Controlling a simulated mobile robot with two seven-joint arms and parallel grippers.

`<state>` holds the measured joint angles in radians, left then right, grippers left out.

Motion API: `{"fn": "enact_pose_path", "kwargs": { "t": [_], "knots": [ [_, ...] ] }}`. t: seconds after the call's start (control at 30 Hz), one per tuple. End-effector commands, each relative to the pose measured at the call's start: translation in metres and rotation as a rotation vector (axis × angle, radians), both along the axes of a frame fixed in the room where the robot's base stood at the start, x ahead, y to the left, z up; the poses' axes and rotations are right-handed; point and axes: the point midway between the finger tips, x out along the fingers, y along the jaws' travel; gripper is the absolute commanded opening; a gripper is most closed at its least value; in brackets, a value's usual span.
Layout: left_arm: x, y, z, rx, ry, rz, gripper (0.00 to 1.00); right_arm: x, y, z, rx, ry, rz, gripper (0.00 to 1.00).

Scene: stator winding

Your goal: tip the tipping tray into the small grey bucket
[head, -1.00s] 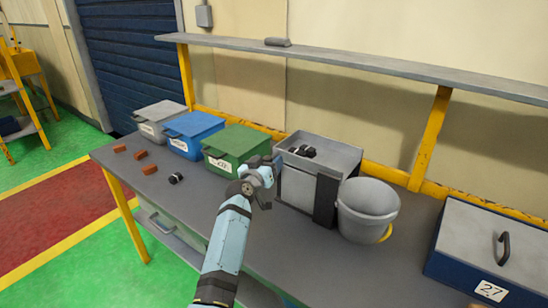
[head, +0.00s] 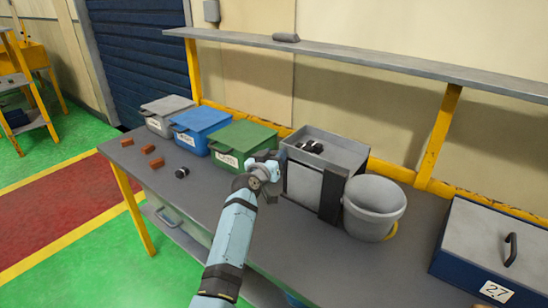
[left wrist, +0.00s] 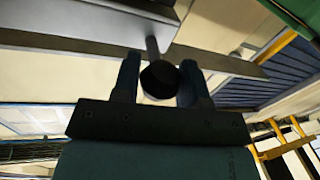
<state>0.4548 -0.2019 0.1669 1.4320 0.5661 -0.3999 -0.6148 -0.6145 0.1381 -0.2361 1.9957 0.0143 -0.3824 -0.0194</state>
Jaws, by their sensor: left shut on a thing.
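The tipping tray (head: 355,151) is an open grey box on a stand with a dark upright on its right side. Several small dark and light pieces (head: 311,147) lie inside it. The small grey bucket (head: 374,222) stands upright just right of the tray, with a yellow grip low at its side. My left gripper (head: 268,168) is at the tray's left side. In the left wrist view its fingers (left wrist: 159,80) are closed about a dark round knob on a grey stem. The bucket's inside bottom is hidden. My right gripper is not in view.
Green (head: 242,139), blue (head: 201,123) and grey (head: 162,108) lidded bins stand left of the tray. A dark blue box (head: 490,240) marked 27 stands at the right. Several brown blocks and a dark cylinder (head: 181,173) lie at left. A shelf (head: 370,65) runs above.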

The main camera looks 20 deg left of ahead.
Motion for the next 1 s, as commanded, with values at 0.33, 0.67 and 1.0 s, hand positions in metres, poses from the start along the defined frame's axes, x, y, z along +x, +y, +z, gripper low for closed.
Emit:
{"fn": "enact_pose_path", "kwargs": {
  "t": [0.33, 0.67, 1.0],
  "knots": [
    [-0.001, -0.004, 0.028, 0.120, -0.045, 0.000, 0.00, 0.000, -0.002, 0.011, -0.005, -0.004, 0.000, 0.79],
    [-0.005, -0.014, 0.061, 0.273, -0.102, 0.000, 0.00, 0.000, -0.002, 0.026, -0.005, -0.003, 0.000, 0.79],
    [-0.011, -0.030, 0.092, 0.431, -0.162, 0.001, 0.00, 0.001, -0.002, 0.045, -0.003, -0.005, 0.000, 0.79]
  ]
}}
